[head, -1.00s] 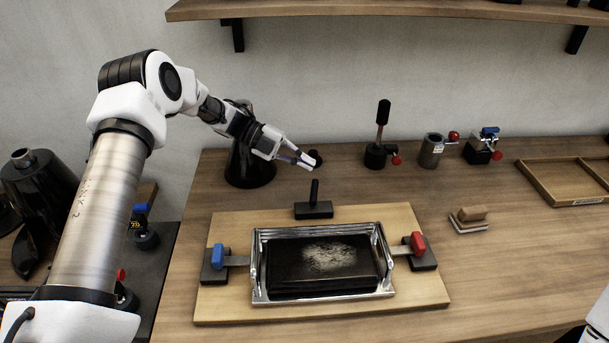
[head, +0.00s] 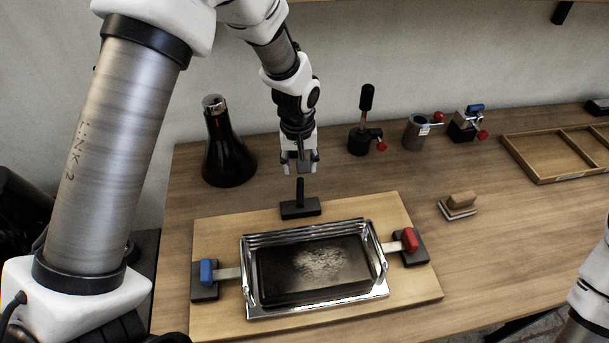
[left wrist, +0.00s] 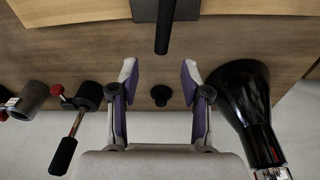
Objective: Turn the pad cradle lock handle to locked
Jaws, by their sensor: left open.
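The black upright handle (head: 300,191) stands on a black block (head: 299,208) at the back edge of the wooden board. I take it for the cradle lock handle. The metal cradle (head: 260,312) holds a black pad (head: 290,286) with pale residue on top. A blue lever (head: 207,271) is at its left, a red lever (head: 410,240) at its right. My left gripper (head: 300,168) is open and empty, pointing down just above and behind the handle. In the left wrist view its fingers (left wrist: 159,78) are apart, and the handle (left wrist: 164,25) lies beyond them. My right gripper is out of view.
A dark bottle (head: 227,145) stands left of my left gripper. A small black knob (left wrist: 160,95) shows between the fingers in the wrist view. Several small clamp-like devices stand at the back. A wooden stamp (head: 459,203) and divided tray (head: 565,180) are at right.

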